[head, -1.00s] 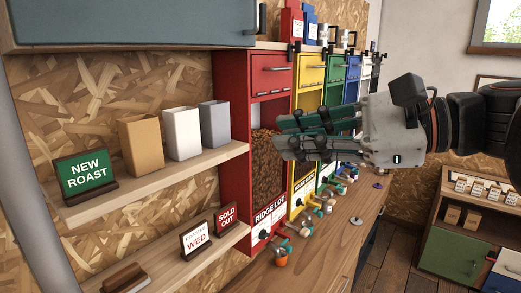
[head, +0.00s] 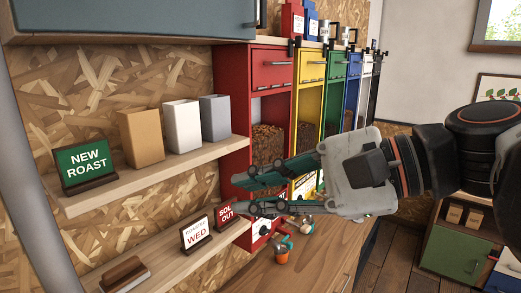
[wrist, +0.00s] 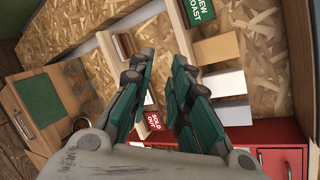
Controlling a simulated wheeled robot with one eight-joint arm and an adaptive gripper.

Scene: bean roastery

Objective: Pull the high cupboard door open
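The high cupboard door is the grey-blue panel (head: 130,20) along the top left of the head view, above the shelves. It looks shut. Its dark handle (head: 261,14) is at its right end. My gripper (head: 243,194) is well below the handle, in front of the lower shelf's right end and the red bin unit. Its fingers point left. In the wrist view my gripper (wrist: 160,92) shows a gap between its teal finger pads, with nothing held. The door cannot be made out for certain in the wrist view.
An upper shelf (head: 170,176) holds a "NEW ROAST" sign (head: 86,166) and three bags. A lower shelf (head: 160,258) holds a "SOLD OUT" sign (head: 226,214) and a "WED" sign (head: 196,233). A red bin unit (head: 236,90) stands right of them, above a wooden counter (head: 310,262).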

